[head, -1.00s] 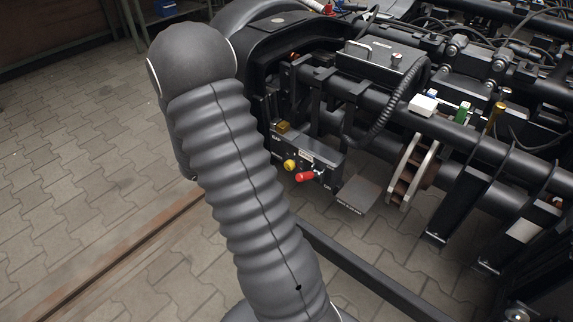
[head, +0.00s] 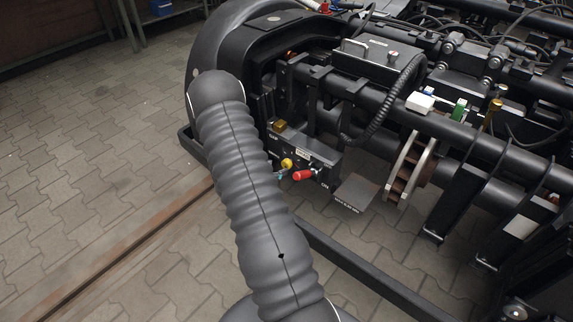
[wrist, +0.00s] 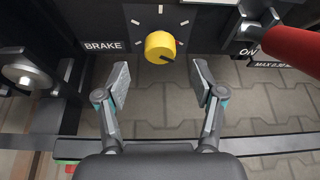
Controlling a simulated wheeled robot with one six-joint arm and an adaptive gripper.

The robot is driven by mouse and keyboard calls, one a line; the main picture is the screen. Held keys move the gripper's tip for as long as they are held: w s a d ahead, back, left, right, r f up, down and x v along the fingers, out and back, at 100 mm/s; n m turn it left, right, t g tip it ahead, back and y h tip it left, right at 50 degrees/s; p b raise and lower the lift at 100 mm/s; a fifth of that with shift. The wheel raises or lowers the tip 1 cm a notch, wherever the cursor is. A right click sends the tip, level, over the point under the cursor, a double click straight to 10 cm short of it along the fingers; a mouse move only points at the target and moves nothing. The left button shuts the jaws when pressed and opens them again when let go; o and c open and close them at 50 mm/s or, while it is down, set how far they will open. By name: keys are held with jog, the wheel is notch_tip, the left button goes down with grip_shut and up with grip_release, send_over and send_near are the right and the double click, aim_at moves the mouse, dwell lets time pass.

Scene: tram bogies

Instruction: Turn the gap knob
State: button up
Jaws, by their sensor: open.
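A round yellow knob (wrist: 160,46) with a dark pointer line and white tick marks around it is on a black panel in the wrist view. The pointer line aims to the lower right. In the head view the yellow knob (head: 287,163) is on the front of the black box beside the rail. My gripper (wrist: 161,82) is open and empty. Its two fingers are on either side of the space just below the knob, not touching it. In the head view my arm hides most of the gripper.
A red handle (wrist: 295,48) is close to the right of the fingers; it also shows in the head view (head: 303,176). A "BRAKE" label (wrist: 103,46) is left of the knob. A metal round fitting (wrist: 25,72) is at the left. Paved floor lies below.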

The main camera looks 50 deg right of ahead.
aim_at(285, 165)
jog(key=x, duration=0.7)
jog(key=shift+a, duration=0.1)
jog(key=shift+c, duration=0.3)
jog(key=c, duration=1.1)
